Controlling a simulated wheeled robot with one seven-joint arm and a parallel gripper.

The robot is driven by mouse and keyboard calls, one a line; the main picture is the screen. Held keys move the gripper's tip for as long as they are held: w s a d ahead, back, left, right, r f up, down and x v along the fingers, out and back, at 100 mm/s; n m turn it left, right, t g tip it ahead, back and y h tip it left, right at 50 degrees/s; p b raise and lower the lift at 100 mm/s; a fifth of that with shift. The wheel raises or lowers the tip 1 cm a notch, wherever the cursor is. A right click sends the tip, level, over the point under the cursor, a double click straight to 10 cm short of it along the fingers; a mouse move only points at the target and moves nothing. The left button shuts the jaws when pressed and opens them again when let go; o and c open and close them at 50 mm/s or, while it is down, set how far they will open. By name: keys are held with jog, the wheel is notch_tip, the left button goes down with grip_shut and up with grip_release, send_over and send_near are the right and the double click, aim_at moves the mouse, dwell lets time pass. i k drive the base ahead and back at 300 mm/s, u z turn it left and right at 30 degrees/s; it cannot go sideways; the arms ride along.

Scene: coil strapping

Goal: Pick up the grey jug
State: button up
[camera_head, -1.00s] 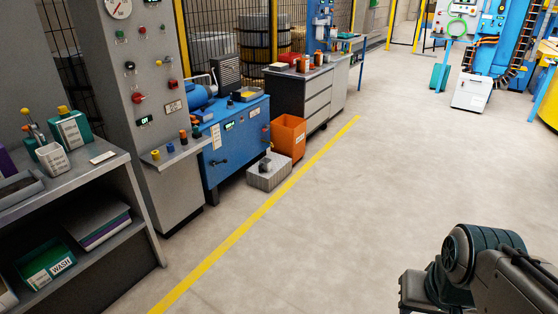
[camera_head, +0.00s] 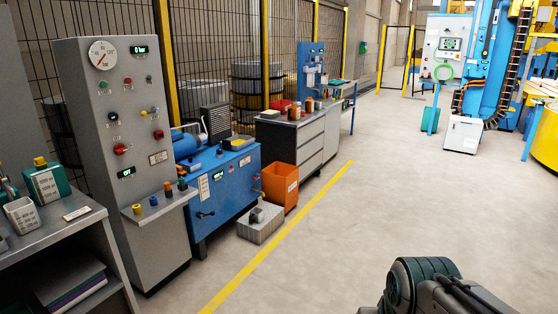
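No object shows plainly as a grey jug. A pale grey graduated container (camera_head: 21,215) stands on the metal bench (camera_head: 78,222) at the left edge, in front of a green container with a yellow cap (camera_head: 47,182). A small dark grey object (camera_head: 257,214) sits on a light grey ribbed block (camera_head: 261,228) on the floor; its shape is too small to tell. Part of my arm shows at the bottom right, far from both. My gripper's fingers are not in view.
A grey control cabinet (camera_head: 98,105) stands beside the bench. A blue machine (camera_head: 235,180), an orange bin (camera_head: 282,185) and a drawer cabinet (camera_head: 309,150) follow along the fence. A yellow line (camera_head: 270,250) marks the floor. The floor right of it is open.

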aim_at(256, 215)
jog(key=u, duration=0.65)
jog(key=i, duration=1.9)
jog(key=u, duration=0.2)
jog(key=i, duration=1.9)
jog(key=z, duration=1.1)
jog(key=i, duration=1)
jog(key=z, duration=0.55)
